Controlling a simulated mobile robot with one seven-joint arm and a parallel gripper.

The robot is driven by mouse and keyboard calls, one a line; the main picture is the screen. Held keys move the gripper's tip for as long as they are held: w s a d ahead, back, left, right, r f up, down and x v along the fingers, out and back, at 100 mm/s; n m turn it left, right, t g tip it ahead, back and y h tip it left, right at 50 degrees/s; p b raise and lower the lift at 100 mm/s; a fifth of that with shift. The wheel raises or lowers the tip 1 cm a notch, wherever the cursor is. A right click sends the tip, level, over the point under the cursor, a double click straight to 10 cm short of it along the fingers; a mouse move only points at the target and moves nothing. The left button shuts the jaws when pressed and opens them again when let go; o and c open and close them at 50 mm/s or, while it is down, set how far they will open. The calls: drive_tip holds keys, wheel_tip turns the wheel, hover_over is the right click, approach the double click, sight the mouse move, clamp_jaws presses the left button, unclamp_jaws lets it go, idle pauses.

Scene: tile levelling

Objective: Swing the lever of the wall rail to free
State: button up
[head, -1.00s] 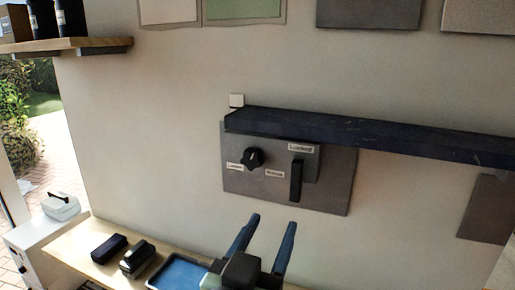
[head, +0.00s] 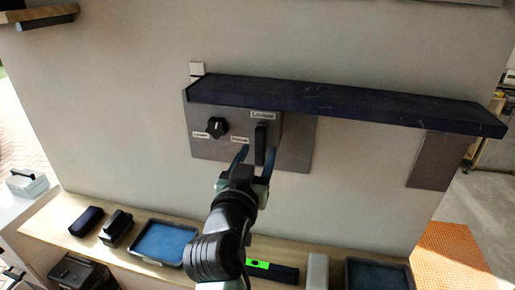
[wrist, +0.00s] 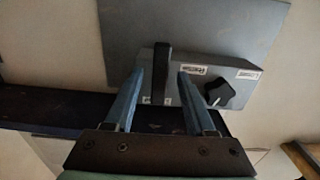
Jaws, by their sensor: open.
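The dark wall rail (head: 340,104) runs along the wall above a grey plate (head: 296,140). The black lever (head: 261,135) stands upright on the plate, under a label that seems to read "Locked". In the wrist view, which shows the plate upside down, the lever (wrist: 162,70) appears between my blue fingers. My gripper (head: 257,152) is open and empty, just in front of the lever's lower part. I cannot tell whether the fingers straddle it or stop short. My gripper also shows in the wrist view (wrist: 160,75).
The rail overhangs close above. Below is a wooden shelf (head: 60,213) with dark boxes, a blue tray (head: 163,243) and a green-marked bar (head: 270,270).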

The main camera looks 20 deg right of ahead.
drive_tip(key=shift+w+d, duration=0.15)
drive_tip(key=shift+w, duration=0.1)
clamp_jaws()
idle(1.4)
